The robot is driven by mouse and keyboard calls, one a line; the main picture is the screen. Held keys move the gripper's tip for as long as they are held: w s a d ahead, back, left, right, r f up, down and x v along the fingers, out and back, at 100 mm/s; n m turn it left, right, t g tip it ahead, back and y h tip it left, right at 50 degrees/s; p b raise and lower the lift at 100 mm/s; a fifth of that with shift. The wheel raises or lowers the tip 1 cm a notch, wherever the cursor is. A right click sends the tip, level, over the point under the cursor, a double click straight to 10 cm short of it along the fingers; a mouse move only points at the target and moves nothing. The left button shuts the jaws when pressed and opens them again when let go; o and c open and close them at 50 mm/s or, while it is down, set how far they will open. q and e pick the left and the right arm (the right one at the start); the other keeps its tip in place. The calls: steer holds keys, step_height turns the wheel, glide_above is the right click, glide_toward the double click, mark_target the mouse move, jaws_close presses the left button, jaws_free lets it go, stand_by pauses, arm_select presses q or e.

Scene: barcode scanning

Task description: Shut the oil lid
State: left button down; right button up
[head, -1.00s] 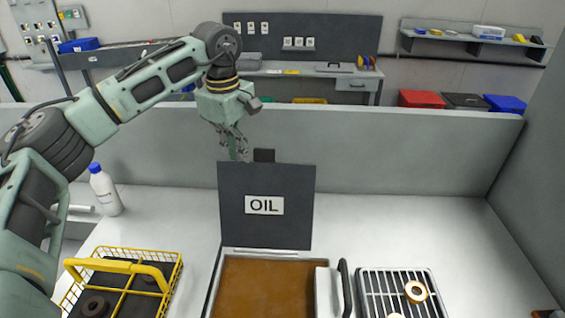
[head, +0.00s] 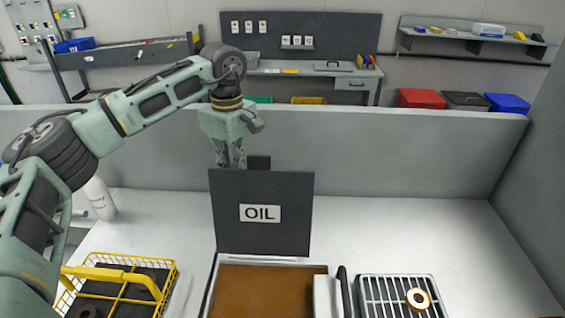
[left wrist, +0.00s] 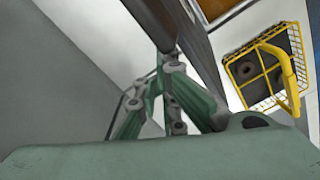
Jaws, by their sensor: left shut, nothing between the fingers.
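The oil lid (head: 262,235) is a dark panel with a white OIL label, standing open and upright at the back of the oil tank. The tank (head: 268,290) holds brown oil at the front middle. My left gripper (head: 231,166) points down just behind the lid's upper left; its fingertips are hidden by the lid. In the left wrist view the shut, empty left gripper (left wrist: 163,60) is close beside the dark lid (left wrist: 200,45); I cannot tell whether they touch. My right gripper is not in view.
A yellow wire basket (head: 172,270) with dark ring parts stands left of the tank. A drain rack (head: 372,287) with a brass ring (head: 418,299) is to the right. A white bottle (head: 100,200) stands at the left. A grey partition (head: 400,150) runs behind the lid.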

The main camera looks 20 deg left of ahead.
arm_select(q)
steer(key=s+d+r, duration=0.1)
steer(key=s+r, duration=0.1)
steer(key=s, duration=0.5)
steer(key=shift+d+r+b, duration=0.25)
steer(key=shift+d+b, duration=0.05)
steer(key=shift+b, duration=0.15)
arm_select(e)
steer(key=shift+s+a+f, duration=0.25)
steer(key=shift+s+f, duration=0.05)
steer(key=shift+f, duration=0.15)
arm_select(q)
steer(key=s+d+b, duration=0.1)
steer(key=s+b, duration=0.1)
steer(key=s, duration=0.4)
steer(key=shift+d, duration=0.3)
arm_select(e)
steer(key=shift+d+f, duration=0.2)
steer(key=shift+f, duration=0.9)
arm_select(q)
steer(key=shift+f, duration=0.15)
